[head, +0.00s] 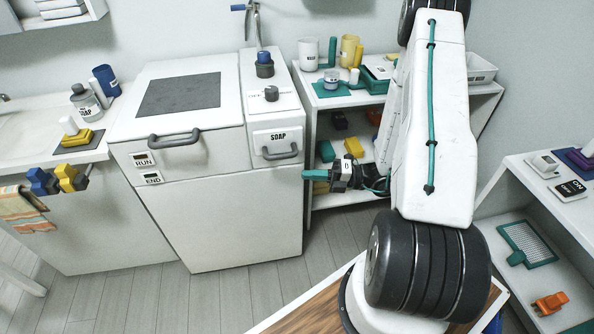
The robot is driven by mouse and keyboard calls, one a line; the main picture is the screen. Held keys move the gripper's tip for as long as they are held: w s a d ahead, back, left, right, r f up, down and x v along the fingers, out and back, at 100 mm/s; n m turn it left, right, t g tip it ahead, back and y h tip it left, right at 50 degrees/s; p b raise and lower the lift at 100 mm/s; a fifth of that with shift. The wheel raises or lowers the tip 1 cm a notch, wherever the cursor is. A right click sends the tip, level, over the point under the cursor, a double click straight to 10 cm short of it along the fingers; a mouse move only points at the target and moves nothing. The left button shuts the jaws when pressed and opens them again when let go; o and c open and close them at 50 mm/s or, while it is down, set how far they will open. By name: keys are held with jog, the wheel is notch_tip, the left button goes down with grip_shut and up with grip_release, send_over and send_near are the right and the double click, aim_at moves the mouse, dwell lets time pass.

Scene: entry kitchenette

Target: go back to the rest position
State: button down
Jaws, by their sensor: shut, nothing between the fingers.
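My gripper (316,175) is at the middle of the head view, at the end of my white arm. Its teal fingers point left and are shut with nothing between them. No object touches the fingers as far as this view shows. My arm hides part of the shelf unit.
The machine's SOAP drawer (277,142) with its grey handle is left of my gripper. Cups and a tray (377,79) stand on the shelf unit. A second shelf (570,215) stands at right. Floor in front is clear.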

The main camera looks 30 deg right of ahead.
jog(key=v, duration=0.5)
jog(key=s+a+r+m+g+h, duration=0.3)
jog(key=s+a+r+m+h, duration=0.2)
jog(key=r+m, duration=0.5)
jog(key=s+a+r+m+g+h, duration=0.3)
jog(key=s+a+r+m+h, duration=0.2)
jog(key=r+m, duration=0.5)
jog(key=s+a+r+m+g+h, duration=0.3)
jog(key=s+a+r+m+h, duration=0.2)
jog(key=r+m, duration=0.6)
jog(key=shift+s+g, duration=0.3)
jog(key=shift+s, duration=0.45)
